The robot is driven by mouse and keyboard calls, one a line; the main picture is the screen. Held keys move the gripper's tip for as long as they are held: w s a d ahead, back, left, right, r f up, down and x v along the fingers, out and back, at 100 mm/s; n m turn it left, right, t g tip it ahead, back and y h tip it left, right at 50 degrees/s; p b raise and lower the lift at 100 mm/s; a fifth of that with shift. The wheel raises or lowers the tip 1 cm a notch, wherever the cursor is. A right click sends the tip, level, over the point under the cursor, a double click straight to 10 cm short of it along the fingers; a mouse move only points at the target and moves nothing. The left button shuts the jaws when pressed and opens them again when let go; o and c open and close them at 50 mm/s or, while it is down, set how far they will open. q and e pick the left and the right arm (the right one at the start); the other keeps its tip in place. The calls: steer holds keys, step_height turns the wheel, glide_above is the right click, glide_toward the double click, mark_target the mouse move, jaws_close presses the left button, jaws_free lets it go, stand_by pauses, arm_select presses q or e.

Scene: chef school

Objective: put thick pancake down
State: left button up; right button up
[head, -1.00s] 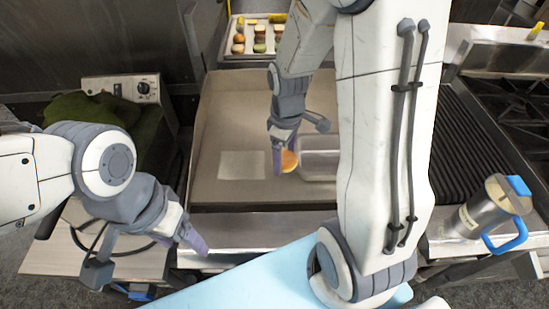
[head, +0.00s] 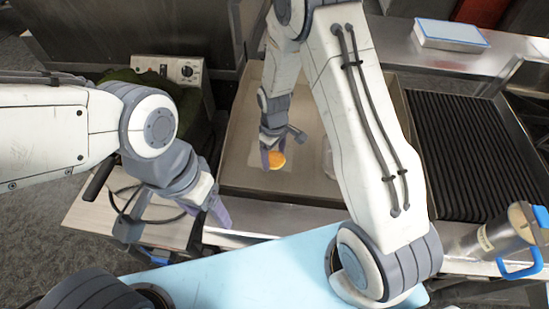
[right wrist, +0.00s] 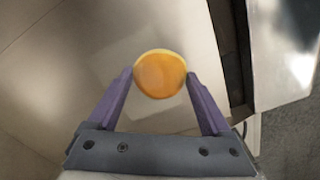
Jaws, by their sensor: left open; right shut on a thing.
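The thick pancake (head: 276,160) is a small round golden-orange disc. My right gripper (head: 270,150) is shut on it, over the flat metal griddle (head: 235,165). In the right wrist view the pancake (right wrist: 160,74) sits between the two purple fingertips. A lighter square patch (right wrist: 150,50) on the griddle lies beneath and around it. I cannot tell whether the pancake touches the surface. My left gripper (head: 222,215) is open and empty, in front of the griddle's left front edge.
A ribbed grill (head: 465,150) is right of the griddle. A steel jug with blue handle (head: 505,235) stands at the right. A metal container (head: 328,158) is partly hidden by my right arm. A dial box (head: 170,72) stands back left. A light blue surface (head: 250,275) is in front.

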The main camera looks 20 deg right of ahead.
mark_target(274, 158)
step_height(274, 158, down, 2)
steer(key=shift+f, duration=0.25)
steer(key=shift+f, duration=0.25)
steer(key=o, duration=1.3)
steer(key=shift+r, duration=0.1)
steer(key=shift+c, duration=0.2)
